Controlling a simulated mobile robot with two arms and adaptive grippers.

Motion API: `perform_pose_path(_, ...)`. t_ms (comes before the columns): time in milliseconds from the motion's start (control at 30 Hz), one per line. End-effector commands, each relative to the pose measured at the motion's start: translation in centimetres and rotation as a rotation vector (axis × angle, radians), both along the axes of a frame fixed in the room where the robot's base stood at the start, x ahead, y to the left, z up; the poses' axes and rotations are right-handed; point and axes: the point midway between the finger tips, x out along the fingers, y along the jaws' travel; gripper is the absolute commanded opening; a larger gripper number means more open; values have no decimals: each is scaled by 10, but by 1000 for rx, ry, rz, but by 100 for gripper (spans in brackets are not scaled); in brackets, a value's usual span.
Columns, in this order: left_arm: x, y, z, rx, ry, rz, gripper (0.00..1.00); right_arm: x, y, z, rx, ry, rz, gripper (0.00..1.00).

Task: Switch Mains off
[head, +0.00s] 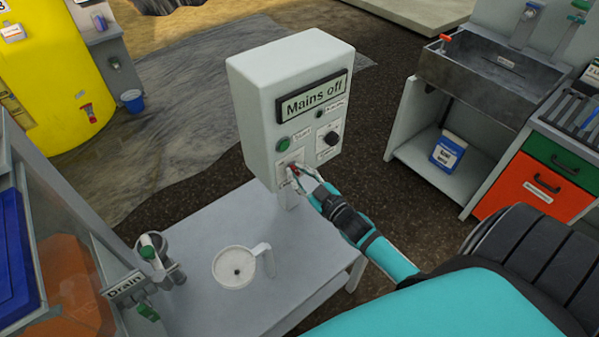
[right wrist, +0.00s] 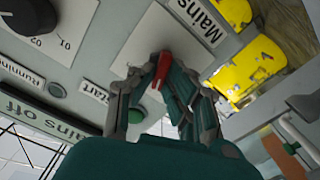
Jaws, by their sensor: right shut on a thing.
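The pale grey control box (head: 258,105) stands on a post over the grey table. Its display (head: 313,95) reads "Mains off". The red Mains switch handle (right wrist: 162,70) sits on a white plate low on the box's face, beside the "Mains" label (right wrist: 199,20). My right gripper (head: 293,172) is at that plate. In the right wrist view, its fingers (right wrist: 161,72) are shut on the red handle, one on each side, partly hiding it. The handle lies slanted in this view. My left gripper is not in view.
The green Start button (head: 283,144) is just above the switch, and a black knob (head: 331,138) is to its right. A white jug (head: 235,267) and the Drain valve (head: 150,250) are below left. A metal sink (head: 485,75) stands at the right.

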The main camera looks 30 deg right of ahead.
Motion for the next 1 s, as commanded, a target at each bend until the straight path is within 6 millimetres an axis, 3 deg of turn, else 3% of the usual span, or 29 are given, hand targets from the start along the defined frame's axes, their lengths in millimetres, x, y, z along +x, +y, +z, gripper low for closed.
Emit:
perform_pose_path(500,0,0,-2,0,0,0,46,0,2,-1,-344,-28,0,0)
perform_pose_path(1000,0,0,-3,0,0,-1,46,0,2,-1,-414,-33,1,0)
